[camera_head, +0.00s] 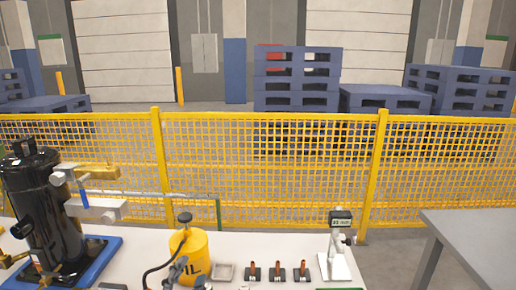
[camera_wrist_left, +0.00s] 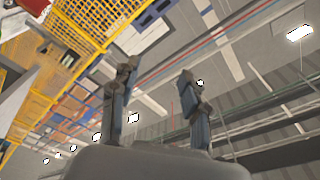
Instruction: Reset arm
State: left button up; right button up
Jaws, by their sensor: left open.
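My left gripper (camera_head: 188,273) shows at the bottom edge of the head view, in front of the yellow oil can (camera_head: 195,248). I cannot tell whether it touches the can. In the left wrist view the gripper (camera_wrist_left: 157,76) has its two fingers spread apart with nothing between them. That wrist camera looks up past the fingers at the ceiling. My right gripper is not in view.
A black compressor (camera_head: 40,198) stands on a blue base (camera_head: 98,252) at left. A grey table (camera_head: 480,235) is at right. A yellow fence (camera_head: 270,170) runs behind.

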pick_arm(q)
jog(key=s+a+f+n+g+y, duration=0.1)
jog(key=s+a+f+n+g, duration=0.1)
jog(key=s+f, duration=0.3)
jog(key=s+a+f+n+g+y, duration=0.1)
jog(key=s+f+n+g, duration=0.3)
jog(key=f, duration=0.5)
jog(key=s+a+f+n+g, duration=0.3)
jog(key=s+f+g, duration=0.2)
jog(key=s+f, duration=0.1)
jog(key=shift+a+f+y, duration=0.4)
jog(key=shift+f, duration=0.2)
jog(key=s+f+n+g, duration=0.2)
jog(key=s+f+g, duration=0.2)
jog(key=s, duration=0.5)
notch_tip(320, 180, down, 26)
jog(key=s+g, duration=0.1)
jog(key=g, duration=0.1)
jog(key=s+a+f, duration=0.3)
jog(key=s+f, duration=1.3)
jog(key=s, duration=0.1)
jog(key=shift+m+g, duration=0.3)
jog(key=shift+g, duration=0.1)
